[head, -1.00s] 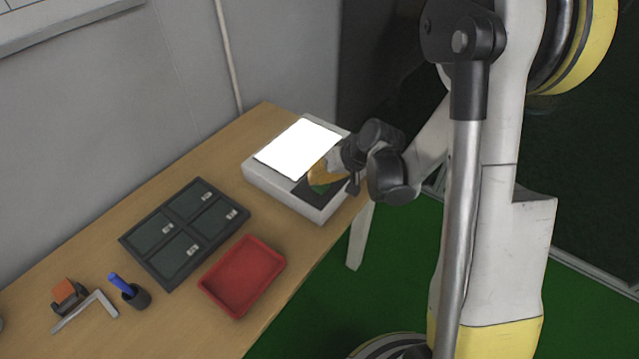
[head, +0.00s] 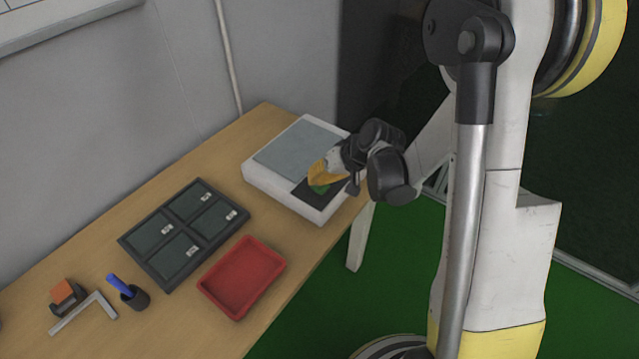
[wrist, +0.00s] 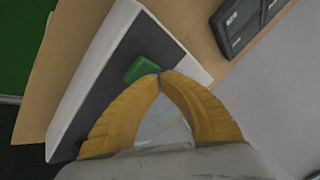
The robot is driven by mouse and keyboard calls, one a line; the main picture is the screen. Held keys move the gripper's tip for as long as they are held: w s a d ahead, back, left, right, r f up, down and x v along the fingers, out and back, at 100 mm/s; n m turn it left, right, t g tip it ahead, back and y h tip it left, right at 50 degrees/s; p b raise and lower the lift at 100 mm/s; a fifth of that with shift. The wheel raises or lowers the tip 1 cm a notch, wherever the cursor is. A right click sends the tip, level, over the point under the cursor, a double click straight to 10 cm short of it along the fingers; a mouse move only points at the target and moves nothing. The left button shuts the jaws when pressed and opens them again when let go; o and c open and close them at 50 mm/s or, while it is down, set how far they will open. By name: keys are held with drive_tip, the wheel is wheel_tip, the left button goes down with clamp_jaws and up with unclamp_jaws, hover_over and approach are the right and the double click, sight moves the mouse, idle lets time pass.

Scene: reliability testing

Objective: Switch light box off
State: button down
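The light box (head: 270,184) is a white box at the far end of the wooden table. Its panel (head: 301,146) is grey and unlit. A green switch (head: 319,189) sits on the dark strip along the box's near side; it also shows in the wrist view (wrist: 141,68). My gripper (head: 313,178) has yellow fingers, and its tips meet right at the switch's edge in the wrist view (wrist: 161,75). The fingers are shut with nothing between the tips. They look to be touching or just above the switch; which one I cannot tell.
A dark compartment tray (head: 151,263) with small labelled parts lies left of the box. A red tray (head: 207,294) sits in front of it. A black cup (head: 138,299) with a blue item, a metal square (head: 70,320) and an orange block (head: 62,291) stand at the near left.

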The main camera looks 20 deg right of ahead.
sight(316, 185)
drive_tip(key=shift+r, duration=0.15)
wheel_tip(316, 185, up, 6)
drive_tip(key=p, duration=0.4)
idle(1.0)
